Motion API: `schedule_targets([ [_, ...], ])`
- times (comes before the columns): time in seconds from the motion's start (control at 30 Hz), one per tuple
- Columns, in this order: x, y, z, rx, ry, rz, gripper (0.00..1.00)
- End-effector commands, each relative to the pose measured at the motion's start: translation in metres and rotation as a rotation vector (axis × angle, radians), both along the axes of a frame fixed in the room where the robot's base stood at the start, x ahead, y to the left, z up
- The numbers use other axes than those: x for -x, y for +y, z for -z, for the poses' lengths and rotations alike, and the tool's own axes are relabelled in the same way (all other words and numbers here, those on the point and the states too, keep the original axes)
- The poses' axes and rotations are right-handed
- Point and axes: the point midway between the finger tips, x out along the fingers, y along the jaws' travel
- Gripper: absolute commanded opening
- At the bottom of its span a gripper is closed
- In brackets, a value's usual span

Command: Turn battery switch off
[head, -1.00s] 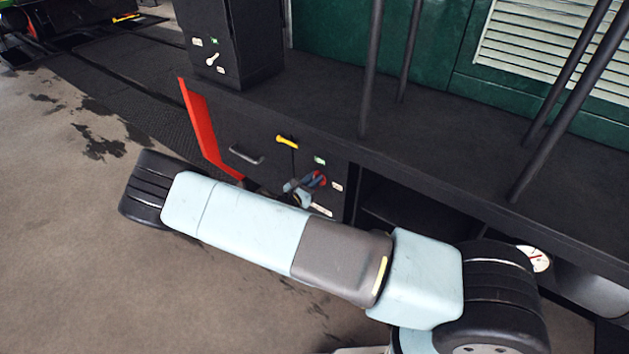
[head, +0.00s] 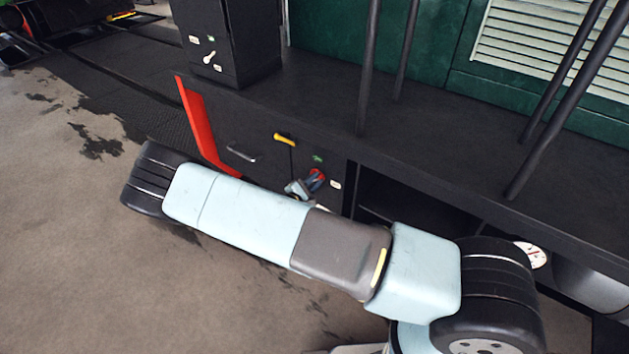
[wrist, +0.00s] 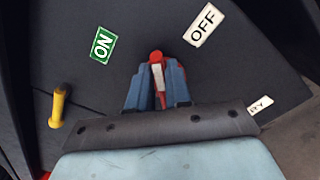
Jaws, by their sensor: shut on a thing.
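The battery switch has a red handle (wrist: 156,58) with a pale strip on it, and it also shows in the head view (head: 317,174). My gripper (wrist: 157,84) is shut on this handle, one blue finger on each side; in the head view it is small and partly hidden by my arm (head: 299,188). In the wrist view the handle tip points up, between the green ON label (wrist: 103,45) at upper left and the white OFF label (wrist: 204,25) at upper right. The switch's base is hidden behind my gripper.
A yellow handle (wrist: 57,106) is left of my gripper in the wrist view. A grey pull handle (head: 241,153) and a red edge strip (head: 203,130) lie farther left on the dark panel. Dark upright poles (head: 368,70) rise above the ledge.

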Motion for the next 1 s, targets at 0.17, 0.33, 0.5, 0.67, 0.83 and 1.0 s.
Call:
schedule_targets([
  [0.17, 0.003, -0.006, 0.004, -0.126, -0.099, 0.006, 0.0],
  [0.33, 0.004, -0.007, 0.007, -0.251, -0.197, 0.007, 0.0],
  [0.5, 0.005, -0.009, 0.011, -0.368, -0.287, 0.008, 0.0],
  [0.67, 0.006, -0.009, 0.014, -0.459, -0.357, 0.008, 0.0],
  [0.83, 0.006, -0.01, 0.016, -0.532, -0.414, 0.01, 0.0],
  [1.0, 0.006, -0.01, 0.017, -0.576, -0.448, 0.01, 0.0],
])
